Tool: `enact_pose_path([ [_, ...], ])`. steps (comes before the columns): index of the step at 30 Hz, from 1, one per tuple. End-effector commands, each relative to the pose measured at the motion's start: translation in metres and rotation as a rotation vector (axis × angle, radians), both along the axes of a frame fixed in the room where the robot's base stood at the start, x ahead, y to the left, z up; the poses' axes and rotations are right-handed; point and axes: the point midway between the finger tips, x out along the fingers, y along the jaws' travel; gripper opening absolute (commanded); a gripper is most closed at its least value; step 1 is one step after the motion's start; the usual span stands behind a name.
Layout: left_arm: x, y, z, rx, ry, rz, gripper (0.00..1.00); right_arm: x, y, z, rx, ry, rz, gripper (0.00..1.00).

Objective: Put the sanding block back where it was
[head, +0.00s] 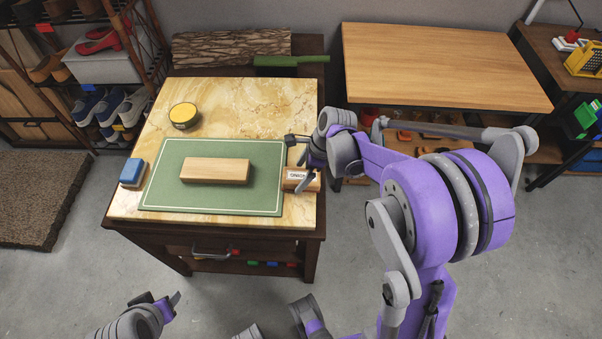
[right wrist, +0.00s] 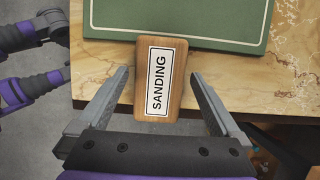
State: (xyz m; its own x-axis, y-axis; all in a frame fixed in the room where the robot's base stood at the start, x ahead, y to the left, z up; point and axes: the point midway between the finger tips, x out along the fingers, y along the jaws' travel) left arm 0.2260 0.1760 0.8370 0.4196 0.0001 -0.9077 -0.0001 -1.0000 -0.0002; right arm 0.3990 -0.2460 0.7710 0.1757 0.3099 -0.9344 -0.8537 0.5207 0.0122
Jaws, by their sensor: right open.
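A wooden block with a white label reading "SANDING" (right wrist: 160,80) lies at the right of the marble-topped table, by the edge of the green mat (head: 240,200). In the head view this labelled block (head: 297,178) is partly covered by my right gripper (head: 302,165). In the right wrist view my right gripper (right wrist: 161,76) is open, with one finger on each side of the block and gaps between. A blue-topped block (head: 132,172) sits at the table's left edge, beside the mat. My left gripper (head: 160,302) is low at the front left, away from the table; its jaws are unclear.
A plain wooden block (head: 214,170) lies on the mat. A yellow-lidded round tin (head: 183,115) stands behind it. A second wooden table (head: 440,65) is at the back right. A shoe rack (head: 105,70) stands at the left. The table's back part is mostly clear.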

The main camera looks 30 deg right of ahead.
Motion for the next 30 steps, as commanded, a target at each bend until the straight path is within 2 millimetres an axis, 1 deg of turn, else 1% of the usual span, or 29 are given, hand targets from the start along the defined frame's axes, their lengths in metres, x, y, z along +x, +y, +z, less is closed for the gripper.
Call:
enact_pose_path([
  [1, 0.0, 0.0, 0.002, 0.0, -0.001, 0.0, 0.5, -0.002, -0.003, 0.01, 0.0, 0.0, -0.002, 1.0],
  [6, 0.001, 0.0, 0.008, 0.0, -0.002, 0.0, 0.5, -0.009, -0.015, 0.045, -0.001, 0.001, -0.003, 1.0],
  [12, 0.001, 0.0, 0.013, 0.0, -0.004, 0.0, 0.5, -0.016, -0.028, 0.083, 0.0, 0.0, -0.003, 1.0],
  [15, 0.002, 0.0, 0.015, 0.0, -0.005, 0.0, 0.5, -0.018, -0.032, 0.096, 0.0, 0.0, -0.002, 1.0],
  [20, 0.002, 0.0, 0.016, 0.0, -0.005, 0.0, 0.5, -0.022, -0.033, 0.106, -0.009, -0.007, 0.02, 1.0],
  [23, 0.002, 0.0, 0.016, 0.0, -0.005, 0.0, 0.5, -0.033, -0.02, 0.109, -0.06, -0.05, 0.146, 1.0],
  [25, 0.002, 0.0, 0.016, 0.0, -0.005, 0.0, 0.5, -0.048, -0.004, 0.11, -0.132, -0.106, 0.317, 1.0],
  [26, 0.002, 0.0, 0.016, 0.0, -0.005, 0.0, 0.5, -0.056, 0.003, 0.111, -0.17, -0.136, 0.409, 1.0],
  [29, 0.002, 0.0, 0.016, 0.0, -0.005, 0.0, 0.5, -0.087, 0.028, 0.109, -0.321, -0.242, 0.772, 1.0],
  [30, 0.002, 0.0, 0.016, 0.0, -0.005, 0.0, 0.5, -0.099, 0.036, 0.107, -0.384, -0.283, 0.925, 1.0],
])
